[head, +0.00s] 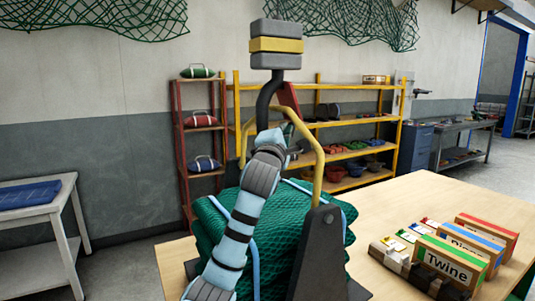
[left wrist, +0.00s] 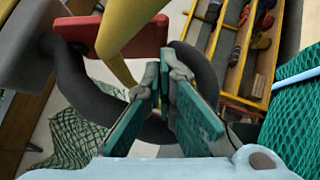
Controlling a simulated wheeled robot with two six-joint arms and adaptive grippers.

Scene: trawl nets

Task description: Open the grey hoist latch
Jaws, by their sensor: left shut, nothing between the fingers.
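The hoist block (head: 276,62) is grey with a yellow band and hangs above the net bundle. A thick dark hook (head: 265,100) curves down from it. A red latch plate (head: 289,98) slants beside the hook; it also shows at upper left in the left wrist view (left wrist: 85,32). I see no grey latch plate. My left gripper (head: 290,132) is just below the latch, near the hook. In the left wrist view its teal-padded fingers (left wrist: 168,92) are shut with nothing held, in front of the hook's curve. Whether they touch the hook is unclear. My right gripper is not in view.
A yellow bar (head: 306,135) arches over the green net bundle (head: 333,203), close to my gripper. A dark bracket (head: 320,245) stands in front of the bundle. Twine boxes (head: 452,262) sit on the wooden table (head: 400,205) at right. Shelves (head: 345,122) stand behind.

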